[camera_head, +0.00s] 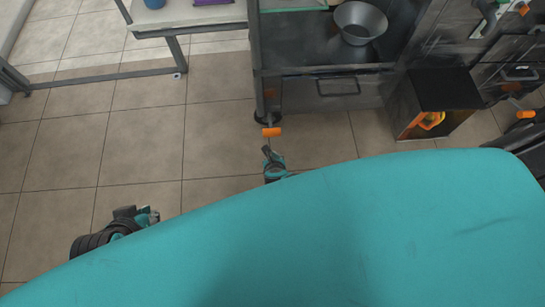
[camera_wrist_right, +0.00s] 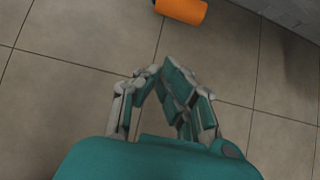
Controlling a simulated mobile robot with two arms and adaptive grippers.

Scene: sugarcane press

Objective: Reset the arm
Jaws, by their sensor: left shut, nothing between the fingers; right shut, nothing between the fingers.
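My left gripper (camera_head: 150,215) shows at the lower left of the head view, above the tiled floor. Its fingers are small and partly turned away, and nothing shows in them. My right gripper (camera_head: 267,154) pokes out past the edge of my large teal body, near the middle of the head view. In the right wrist view its two fingers (camera_wrist_right: 158,72) come together at the tips, shut and empty over bare floor. The rest of both arms is mostly hidden under my teal body.
A dark metal workbench (camera_head: 330,70) holds a metal funnel bowl (camera_head: 360,22). A black box (camera_head: 440,90) stands right. A white table (camera_head: 190,14) stands back left. Floor at left is clear.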

